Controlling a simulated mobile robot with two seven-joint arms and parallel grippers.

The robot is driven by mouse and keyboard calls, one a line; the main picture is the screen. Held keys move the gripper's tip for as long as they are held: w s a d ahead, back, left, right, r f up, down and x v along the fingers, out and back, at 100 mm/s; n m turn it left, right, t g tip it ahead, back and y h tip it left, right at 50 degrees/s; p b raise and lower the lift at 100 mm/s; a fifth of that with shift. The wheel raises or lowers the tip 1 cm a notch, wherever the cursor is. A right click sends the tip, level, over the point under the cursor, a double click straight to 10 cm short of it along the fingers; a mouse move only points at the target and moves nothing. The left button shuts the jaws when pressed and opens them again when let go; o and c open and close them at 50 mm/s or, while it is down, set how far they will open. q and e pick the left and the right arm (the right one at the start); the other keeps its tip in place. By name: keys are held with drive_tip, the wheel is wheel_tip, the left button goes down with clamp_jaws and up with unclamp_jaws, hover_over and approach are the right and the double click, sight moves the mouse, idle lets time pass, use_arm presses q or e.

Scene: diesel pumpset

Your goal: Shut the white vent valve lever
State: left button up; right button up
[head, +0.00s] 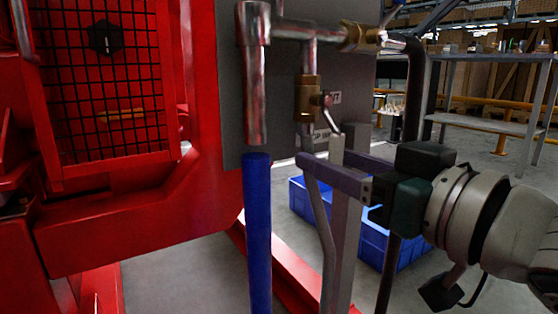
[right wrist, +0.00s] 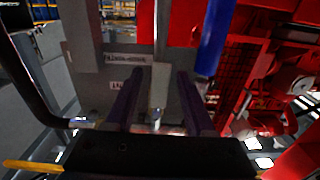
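The vent valve is a brass body (head: 308,98) on a vertical pipe in front of a grey panel. A pale lever (head: 330,117) slants down and right from its side; I take it for the white vent lever. My right gripper (head: 321,150) comes from the right, its two purple-grey fingers apart just below the lever's lower end. I cannot tell whether a finger touches it. In the right wrist view the fingers (right wrist: 158,85) are also spread, with a grey post beyond them. The lever is not clear there. My left gripper is out of view.
A blue vertical pipe (head: 257,230) stands left of the gripper under a steel pipe (head: 254,85). Another brass valve (head: 360,38) sits above right. A grey post (head: 343,230) rises behind the fingers. Blue crates (head: 375,243) lie on the floor behind. Red machine frame (head: 140,215) fills the left.

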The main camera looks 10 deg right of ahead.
clamp_jaws()
idle(1.2)
